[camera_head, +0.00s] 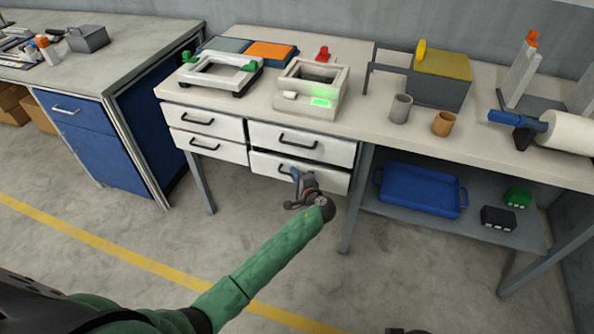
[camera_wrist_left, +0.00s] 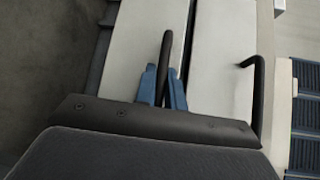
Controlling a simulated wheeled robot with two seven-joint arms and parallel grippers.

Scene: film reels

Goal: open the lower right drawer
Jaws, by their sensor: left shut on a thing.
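The lower right drawer (camera_head: 335,181) is a white front with a black bar handle, below the upper right drawer (camera_head: 318,148) in the bench. Its front looks about flush with the drawers around it; I see no clear gap. My left gripper (camera_head: 296,176) is at this handle and hides part of it. In the left wrist view, the blue fingers of my left gripper (camera_wrist_left: 163,88) are shut on the black handle (camera_wrist_left: 166,52), one on each side. A dark shape at the bottom edge of the head view may be part of my right gripper; its jaws do not show.
The upper right drawer's handle (camera_wrist_left: 252,72) is close beside in the wrist view. A bench leg (camera_head: 357,200) stands right of the drawers. A blue tray (camera_head: 420,212) lies on the low shelf. The floor before the drawers is clear.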

